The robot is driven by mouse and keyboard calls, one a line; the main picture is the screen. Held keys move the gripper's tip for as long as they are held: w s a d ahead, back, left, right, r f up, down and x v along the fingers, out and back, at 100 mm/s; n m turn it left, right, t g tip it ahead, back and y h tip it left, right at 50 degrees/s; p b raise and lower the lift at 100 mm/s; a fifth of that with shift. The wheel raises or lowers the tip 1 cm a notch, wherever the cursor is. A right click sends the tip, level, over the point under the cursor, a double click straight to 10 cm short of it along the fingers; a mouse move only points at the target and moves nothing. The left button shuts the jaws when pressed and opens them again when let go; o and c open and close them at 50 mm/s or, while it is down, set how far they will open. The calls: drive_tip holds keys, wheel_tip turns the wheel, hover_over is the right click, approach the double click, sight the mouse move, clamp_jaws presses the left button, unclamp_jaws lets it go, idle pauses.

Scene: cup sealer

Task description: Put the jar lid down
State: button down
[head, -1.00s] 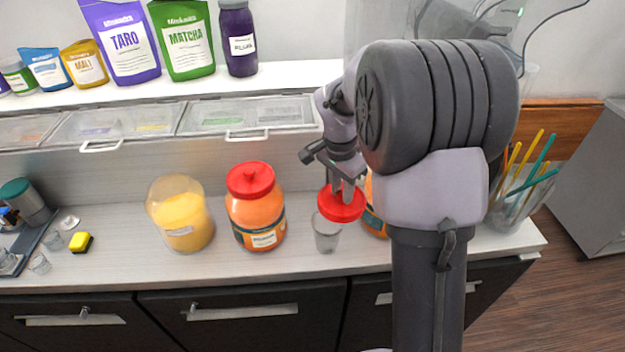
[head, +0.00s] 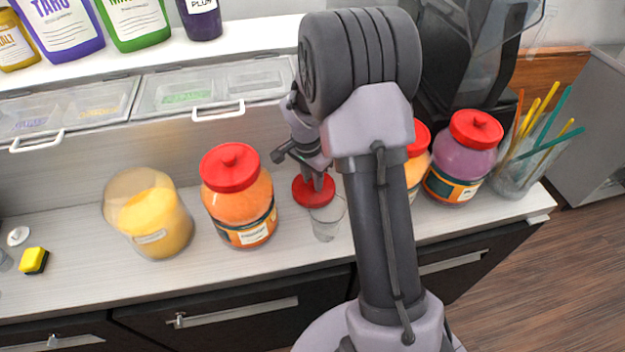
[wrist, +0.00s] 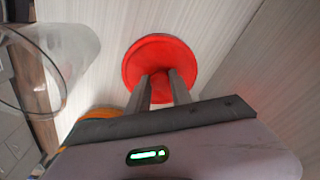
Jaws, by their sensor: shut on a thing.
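The red jar lid (head: 314,191) is in my gripper (head: 318,181), between the orange jar and my arm in the head view. The wrist view shows my gripper (wrist: 161,82) shut on the middle of the lid (wrist: 160,62), with the wooden-grain counter behind it. The lid is low, near the counter; I cannot tell whether it touches. An open jar (head: 150,215) with yellow contents and no red lid stands on the counter at the left. A clear cup (head: 325,222) stands close in front of the lid and also shows in the wrist view (wrist: 62,55).
A red-lidded orange jar (head: 240,205) stands left of the lid. Another orange jar (head: 416,165) and a purple jar (head: 462,160) stand right of my arm. A straw holder (head: 515,175) is at the far right. A yellow sponge (head: 34,261) lies at the left.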

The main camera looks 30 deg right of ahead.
drive_tip(key=shift+r, duration=0.15)
drive_tip(key=c, duration=1.2)
unclamp_jaws()
drive_tip(key=shift+o, duration=0.3)
